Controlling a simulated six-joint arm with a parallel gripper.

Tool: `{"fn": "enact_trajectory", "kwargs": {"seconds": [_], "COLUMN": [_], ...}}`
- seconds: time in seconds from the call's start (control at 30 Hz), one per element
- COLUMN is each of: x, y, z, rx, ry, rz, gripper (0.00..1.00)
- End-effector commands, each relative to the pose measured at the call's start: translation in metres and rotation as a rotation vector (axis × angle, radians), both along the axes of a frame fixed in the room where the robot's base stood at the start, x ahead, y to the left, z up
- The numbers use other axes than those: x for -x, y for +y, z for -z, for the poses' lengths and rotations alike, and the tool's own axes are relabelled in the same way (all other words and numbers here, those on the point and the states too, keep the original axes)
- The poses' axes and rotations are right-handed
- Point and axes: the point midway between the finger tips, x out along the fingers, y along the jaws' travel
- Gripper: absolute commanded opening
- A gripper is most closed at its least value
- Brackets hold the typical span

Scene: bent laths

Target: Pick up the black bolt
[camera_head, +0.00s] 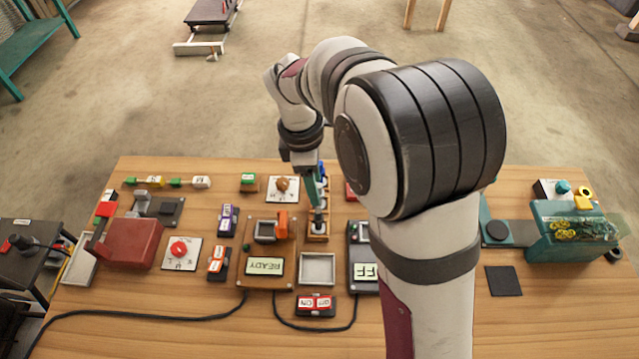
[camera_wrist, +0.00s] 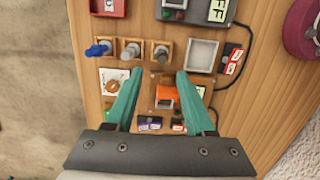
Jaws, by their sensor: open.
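A wooden rack of three square holders stands in the middle of the table, each holding an upright bolt. In the wrist view, the right-hand bolt looks darkest and seems to be the black bolt (camera_wrist: 161,53); the middle one is a grey bolt (camera_wrist: 130,52) and the left one a blue bolt (camera_wrist: 97,50). In the head view, the dark bolt (camera_head: 318,228) is at the rack's near end, partly hidden. My gripper (camera_wrist: 157,74) is open and empty, its teal fingers pointing toward the rack. It also shows above the rack in the head view (camera_head: 316,202).
A READY panel (camera_head: 264,266) with an orange lever stands left of the rack, a grey tray (camera_head: 317,268) in front. A dark panel (camera_head: 361,271) is close on the right. Switches and a dial plate (camera_head: 283,189) crowd around; little free room shows there.

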Motion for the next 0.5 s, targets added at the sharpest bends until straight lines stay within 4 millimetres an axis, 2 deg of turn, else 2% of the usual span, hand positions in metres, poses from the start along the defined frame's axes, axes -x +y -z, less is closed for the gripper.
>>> {"fn": "enact_trajectory", "kwargs": {"seconds": [0.1,0.2,0.37,0.5], "x": [0.002,0.002,0.002,0.005], "y": [-0.005,-0.008,-0.01,-0.009], "z": [0.036,0.061,0.083,0.111], "rx": [0.002,0.001,0.0,0.001], "ry": [0.008,0.006,0.003,0.004], "rz": [0.003,0.004,0.004,0.005], "gripper": [0.54,0.54,0.54,0.54]}}
